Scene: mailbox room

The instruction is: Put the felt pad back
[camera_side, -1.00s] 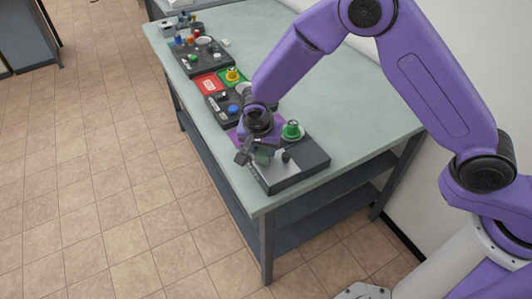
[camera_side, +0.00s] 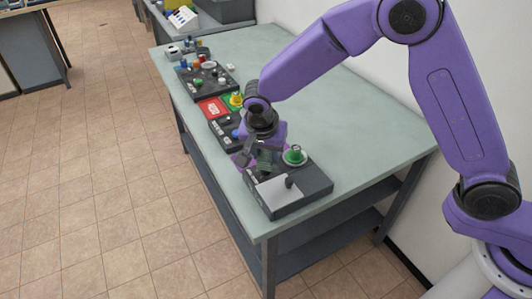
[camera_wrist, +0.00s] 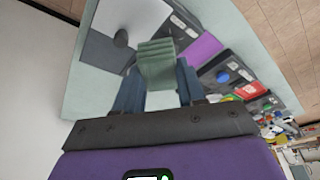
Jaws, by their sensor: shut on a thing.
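My gripper (camera_wrist: 157,88) is shut on a grey-green piece with a ridged end, which I take to be the felt pad (camera_wrist: 157,62). In the side view my gripper (camera_side: 262,160) is above the left back part of a dark tray (camera_side: 318,186), with the pad (camera_side: 266,158) between its fingers. I cannot tell whether the pad touches the tray. The tray has a light grey plate (camera_side: 278,193) and a black knob (camera_side: 289,181). A flat purple square (camera_wrist: 203,48) lies beside the tray in the wrist view.
A red panel (camera_side: 213,107), a yellow knob (camera_side: 236,99) and another dark tray with small parts (camera_side: 207,81) stand farther along the table. The table's right side (camera_side: 350,110) is clear.

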